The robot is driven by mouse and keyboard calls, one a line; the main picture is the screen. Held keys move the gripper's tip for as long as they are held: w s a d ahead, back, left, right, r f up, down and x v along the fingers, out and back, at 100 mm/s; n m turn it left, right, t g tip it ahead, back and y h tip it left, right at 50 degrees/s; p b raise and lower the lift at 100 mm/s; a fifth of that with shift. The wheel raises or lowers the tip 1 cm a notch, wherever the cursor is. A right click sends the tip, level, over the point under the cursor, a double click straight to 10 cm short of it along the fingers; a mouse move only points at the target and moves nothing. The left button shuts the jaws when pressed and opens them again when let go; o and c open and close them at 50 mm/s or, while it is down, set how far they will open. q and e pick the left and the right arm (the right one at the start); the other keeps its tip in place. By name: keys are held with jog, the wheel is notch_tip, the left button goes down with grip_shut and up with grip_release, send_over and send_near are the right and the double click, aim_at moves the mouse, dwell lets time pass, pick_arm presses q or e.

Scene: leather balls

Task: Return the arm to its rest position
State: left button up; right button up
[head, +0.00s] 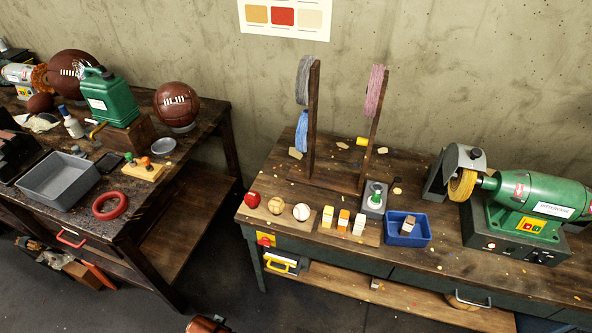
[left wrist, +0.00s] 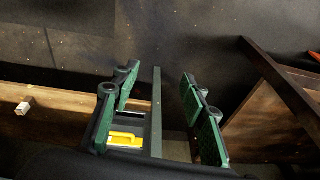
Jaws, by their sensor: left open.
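My left gripper (left wrist: 160,82) shows in the left wrist view with its two green-padded fingers wide apart. Nothing is held between them. Behind the gap I see a dark green bench leg (left wrist: 157,115), a yellow handle (left wrist: 125,139) and dark floor. Neither gripper shows in the head view, and my right gripper is in no view. On the right bench (head: 345,262) in the head view, a red ball (head: 252,199), a tan ball (head: 277,205) and a white ball (head: 301,212) sit in a row on a wooden board.
The right bench also bears blocks (head: 343,219), a blue bin (head: 407,229), a wooden rack (head: 312,125) and a green grinder (head: 535,200). The left bench (head: 70,220) holds a grey tray (head: 58,180), a red ring (head: 109,206) and large brown balls (head: 176,104). Open floor lies between the benches.

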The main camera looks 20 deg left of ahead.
pick_arm(q)
jog(key=s+d+f+g, duration=0.1)
jog(key=s+f, duration=0.2)
jog(key=f, duration=0.7)
jog(key=s+f, duration=0.3)
jog(key=f, duration=0.8)
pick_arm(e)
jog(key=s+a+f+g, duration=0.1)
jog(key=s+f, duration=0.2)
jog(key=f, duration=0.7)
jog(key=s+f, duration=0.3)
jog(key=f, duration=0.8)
pick_arm(q)
jog(key=s+f+m+g, duration=0.1)
jog(key=s+f, duration=1.3)
jog(key=s, duration=0.4)
jog(key=shift+f+h, duration=0.15)
jog(key=shift+h, duration=0.15)
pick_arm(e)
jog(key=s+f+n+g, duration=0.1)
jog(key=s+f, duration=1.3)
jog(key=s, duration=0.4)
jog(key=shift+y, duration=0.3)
pick_arm(q)
jog(key=shift+d, duration=0.1)
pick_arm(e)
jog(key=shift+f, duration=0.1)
